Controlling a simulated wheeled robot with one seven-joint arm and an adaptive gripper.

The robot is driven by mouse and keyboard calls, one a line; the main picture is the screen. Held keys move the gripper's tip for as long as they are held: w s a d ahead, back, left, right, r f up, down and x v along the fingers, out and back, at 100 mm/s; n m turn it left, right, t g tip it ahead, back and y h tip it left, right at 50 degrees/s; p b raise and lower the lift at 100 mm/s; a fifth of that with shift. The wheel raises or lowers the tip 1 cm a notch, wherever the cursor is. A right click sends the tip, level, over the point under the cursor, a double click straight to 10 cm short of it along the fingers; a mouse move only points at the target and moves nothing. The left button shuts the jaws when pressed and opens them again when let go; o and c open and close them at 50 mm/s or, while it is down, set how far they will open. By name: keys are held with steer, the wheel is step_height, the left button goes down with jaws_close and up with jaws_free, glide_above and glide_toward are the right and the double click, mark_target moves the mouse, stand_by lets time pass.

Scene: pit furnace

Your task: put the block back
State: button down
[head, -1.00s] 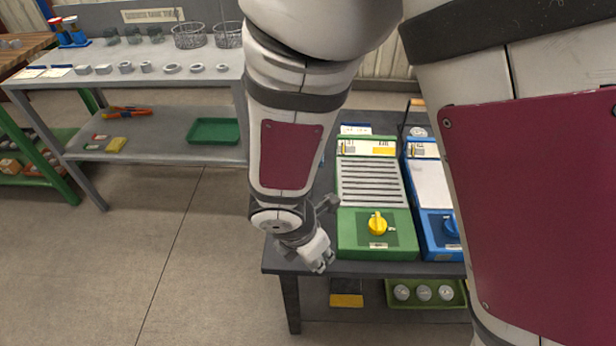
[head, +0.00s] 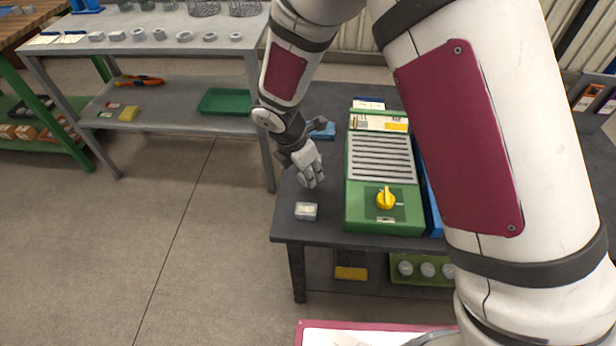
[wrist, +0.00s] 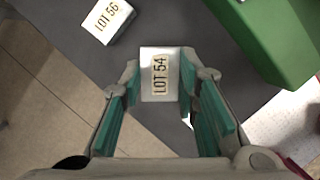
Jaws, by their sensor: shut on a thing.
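My gripper (head: 312,180) is low over the left part of the dark table (head: 330,230), left of the green box. In the wrist view, its fingers (wrist: 160,85) are shut on a pale block labelled LOT 54 (wrist: 160,75). In the head view this block is mostly hidden by the gripper, and I cannot tell if it touches the table. A second pale block, labelled LOT 56 (wrist: 108,20), lies apart on the table. It also shows in the head view (head: 306,211), near the front left edge, in front of the gripper.
The green box (head: 383,180) with a slatted top and yellow knob stands close to the right; it also shows in the wrist view (wrist: 270,40). A blue box (head: 433,205) is mostly hidden behind my arm. A grey shelf table (head: 150,48) with several small parts stands at left.

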steer(key=shift+f, duration=1.65)
steer(key=shift+f+b, duration=0.2)
steer(key=shift+b, duration=0.15)
steer(key=c, duration=1.2)
jaws_free()
steer(key=shift+r, duration=0.1)
steer(key=p+v, duration=0.1)
steer(key=v, duration=1.1)
steer(key=shift+r+p, duration=0.15)
steer(key=shift+p, duration=0.25)
